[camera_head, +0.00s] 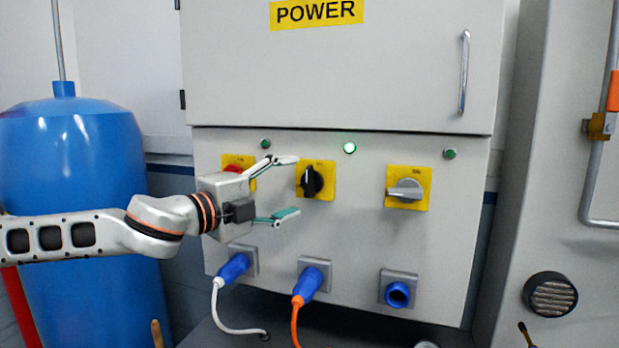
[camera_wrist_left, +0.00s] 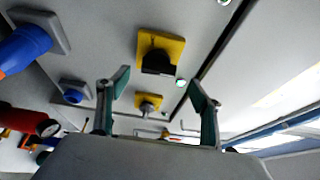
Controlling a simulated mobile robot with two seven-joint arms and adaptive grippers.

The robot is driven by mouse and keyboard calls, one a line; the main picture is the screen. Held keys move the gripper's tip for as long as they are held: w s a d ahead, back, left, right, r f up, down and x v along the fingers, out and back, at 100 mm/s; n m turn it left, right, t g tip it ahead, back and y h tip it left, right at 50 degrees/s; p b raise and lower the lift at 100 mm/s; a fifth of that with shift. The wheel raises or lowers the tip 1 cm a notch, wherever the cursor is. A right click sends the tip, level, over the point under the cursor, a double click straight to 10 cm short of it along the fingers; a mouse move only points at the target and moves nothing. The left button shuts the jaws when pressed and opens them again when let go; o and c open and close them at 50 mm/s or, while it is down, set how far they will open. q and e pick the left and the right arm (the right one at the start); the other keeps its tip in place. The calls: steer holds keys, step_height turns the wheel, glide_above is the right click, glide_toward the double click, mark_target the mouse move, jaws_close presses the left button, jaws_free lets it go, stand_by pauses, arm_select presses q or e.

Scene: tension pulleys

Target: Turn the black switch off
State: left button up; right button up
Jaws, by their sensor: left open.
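The black switch (camera_head: 312,182) sits on a yellow plate in the middle of the grey power cabinet's lower panel. Its handle looks roughly upright in the head view. It also shows in the left wrist view (camera_wrist_left: 158,65), ahead of the fingers. My left gripper (camera_head: 287,187) is open and empty, just left of the black switch, with one finger above the other. Its upper fingertip is close to the plate's upper left edge; I cannot tell whether it touches. In the left wrist view the two green-padded fingers (camera_wrist_left: 160,84) are spread apart. My right gripper is not in view.
A red switch (camera_head: 233,169) is partly hidden behind my left gripper. A grey switch (camera_head: 405,190) is at the right. A green lamp (camera_head: 349,148) is lit. Blue plugs (camera_head: 232,268) with cables are below. A blue tank (camera_head: 75,190) stands left.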

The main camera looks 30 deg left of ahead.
mark_target(304, 182)
arm_select(q)
steer(key=shift+w+d+r+p, duration=0.15)
steer(key=shift+w+p, duration=0.65)
steer(key=shift+w, duration=0.45)
steer(key=shift+w+d, duration=0.1)
steer(key=shift+w, duration=0.25)
steer(key=shift+w+d+p, duration=0.1)
steer(key=shift+w+p, duration=0.5)
steer(key=shift+w, duration=0.3)
steer(key=shift+w+d+f, duration=0.15)
steer(key=shift+w+f, duration=0.1)
steer(key=shift+w, duration=0.4)
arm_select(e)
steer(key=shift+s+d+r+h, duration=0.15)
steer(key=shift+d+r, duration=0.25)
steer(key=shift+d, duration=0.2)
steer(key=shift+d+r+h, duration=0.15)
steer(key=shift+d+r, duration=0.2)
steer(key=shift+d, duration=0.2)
arm_select(q)
steer(key=c, duration=1.1)
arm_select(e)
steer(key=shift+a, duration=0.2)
